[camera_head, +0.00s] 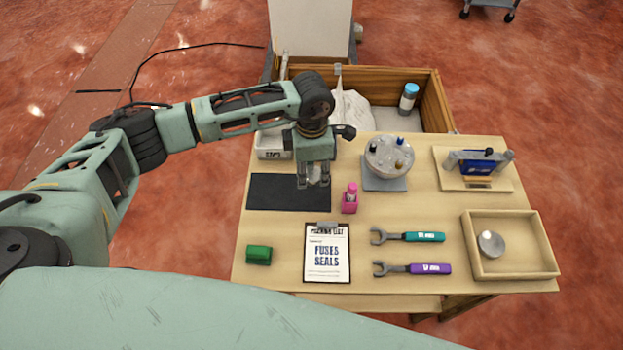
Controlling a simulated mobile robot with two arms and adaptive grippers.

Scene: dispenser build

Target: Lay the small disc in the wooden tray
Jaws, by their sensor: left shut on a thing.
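The wooden tray (548,262) is a shallow, light box at the right front of the table. A round grey disc (491,244) lies inside it, left of the middle. My left gripper (313,182) points down over the right part of a black mat (268,193). It is shut on a small pale grey thing (315,173), mostly hidden by the fingers; I cannot tell its full shape. My right gripper is not in view.
A pink bottle (349,200) stands close right of my left gripper. A round holder with several pegs (389,157), a clipboard (327,253), a teal wrench (408,237) and a purple wrench (412,269) lie between mat and tray. A green block (258,255) is front left.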

